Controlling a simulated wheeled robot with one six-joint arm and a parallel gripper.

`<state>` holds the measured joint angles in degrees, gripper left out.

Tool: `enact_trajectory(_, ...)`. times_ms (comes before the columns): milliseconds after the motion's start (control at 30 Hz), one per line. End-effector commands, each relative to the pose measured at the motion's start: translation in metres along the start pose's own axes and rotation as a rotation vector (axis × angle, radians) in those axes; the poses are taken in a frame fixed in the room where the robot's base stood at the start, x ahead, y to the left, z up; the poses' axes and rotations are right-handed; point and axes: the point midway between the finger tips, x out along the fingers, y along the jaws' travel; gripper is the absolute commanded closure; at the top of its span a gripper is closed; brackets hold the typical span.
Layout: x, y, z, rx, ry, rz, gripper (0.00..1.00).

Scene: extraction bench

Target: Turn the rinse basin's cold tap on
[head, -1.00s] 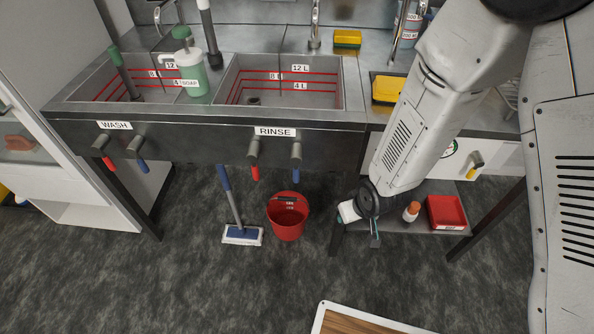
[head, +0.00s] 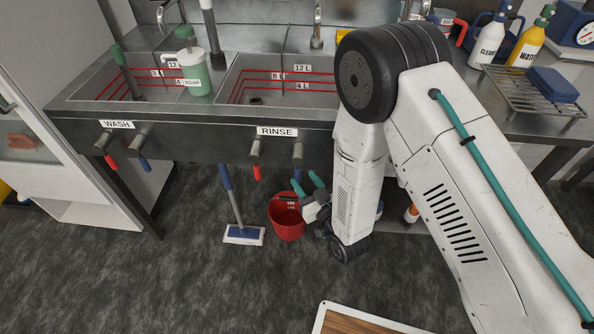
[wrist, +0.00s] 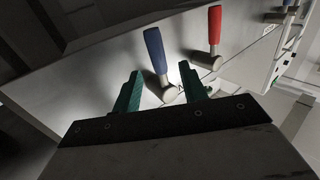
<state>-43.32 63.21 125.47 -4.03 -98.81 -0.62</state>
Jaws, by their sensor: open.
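The rinse basin (head: 318,99) has two lever taps on the front panel below its RINSE label (head: 277,131). The blue-handled cold tap (head: 298,172) is the right one, its lever hanging down. In the wrist view its blue lever (wrist: 153,48) shows between and beyond my fingertips. My gripper (head: 307,184) has teal fingers, is open and empty, and is just below the blue lever in the head view. In the wrist view the fingers (wrist: 160,72) lie on either side of the tap; I cannot tell whether they touch it.
The rinse basin's red tap (head: 256,171) hangs left of the blue one and shows in the wrist view (wrist: 214,25). A red bucket (head: 285,222) and a mop (head: 243,234) stand on the floor below. The wash basin's taps (head: 140,155) are further left. A drying rack (head: 530,95) sits at right.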

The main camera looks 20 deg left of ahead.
Motion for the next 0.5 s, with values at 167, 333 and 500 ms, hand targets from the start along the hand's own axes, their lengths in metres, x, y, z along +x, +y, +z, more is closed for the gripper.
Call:
enact_trajectory(167, 0.029, 0.0, 0.0, 0.0, 0.001, 0.0, 0.57)
enact_trajectory(333, 0.045, 0.0, 0.0, 0.0, -0.002, 0.0, 0.57)
enact_trajectory(500, 0.049, 0.0, 0.0, 0.001, -0.002, 0.0, 0.57)
